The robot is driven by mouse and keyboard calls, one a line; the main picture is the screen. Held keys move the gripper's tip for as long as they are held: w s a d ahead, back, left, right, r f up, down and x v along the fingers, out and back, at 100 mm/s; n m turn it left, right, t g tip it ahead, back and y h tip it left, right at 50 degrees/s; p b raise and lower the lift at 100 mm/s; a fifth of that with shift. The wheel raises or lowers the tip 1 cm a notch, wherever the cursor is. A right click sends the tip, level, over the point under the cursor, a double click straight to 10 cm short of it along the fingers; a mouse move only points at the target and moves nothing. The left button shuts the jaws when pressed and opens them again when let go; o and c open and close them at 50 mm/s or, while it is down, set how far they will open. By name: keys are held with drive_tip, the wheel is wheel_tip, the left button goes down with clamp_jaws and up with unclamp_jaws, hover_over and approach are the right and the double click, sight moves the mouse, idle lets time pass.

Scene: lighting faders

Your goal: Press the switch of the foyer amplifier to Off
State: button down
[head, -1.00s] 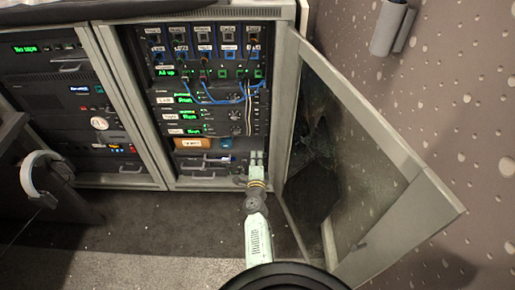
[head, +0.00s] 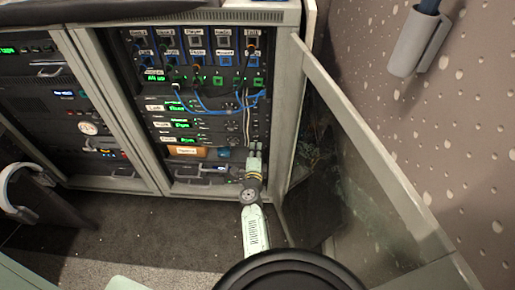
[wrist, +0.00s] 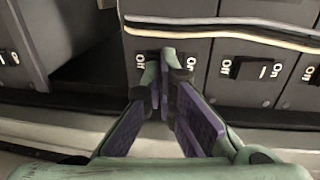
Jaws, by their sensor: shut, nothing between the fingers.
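My gripper (wrist: 165,72) is shut and empty, its fingertips in front of a dark module with a rocker switch marked Off on the left and On on the right. The fingertips cover most of that switch; whether they touch it, and its position, I cannot tell. A second switch (wrist: 248,68) with Off and On marks is to the right. In the head view my gripper (head: 254,150) is at the lower right of the open rack, beside the stacked amplifiers (head: 198,124) with green displays. Their labels are too small to read surely, so I cannot tell which is the foyer amplifier.
The glass rack door (head: 370,170) stands open on the right. Blue cables (head: 215,110) hang across the upper rack. A grey holder (head: 422,42) is on the wall. Floor in front is clear.

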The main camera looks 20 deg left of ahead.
idle(0.3)
drive_tip(key=w+t+b, duration=0.1)
drive_tip(key=b, duration=0.4)
drive_tip(key=shift+f+b, duration=0.15)
drive_tip(key=shift+b, duration=0.2)
drive_tip(key=shift+w, duration=0.1)
idle(1.2)
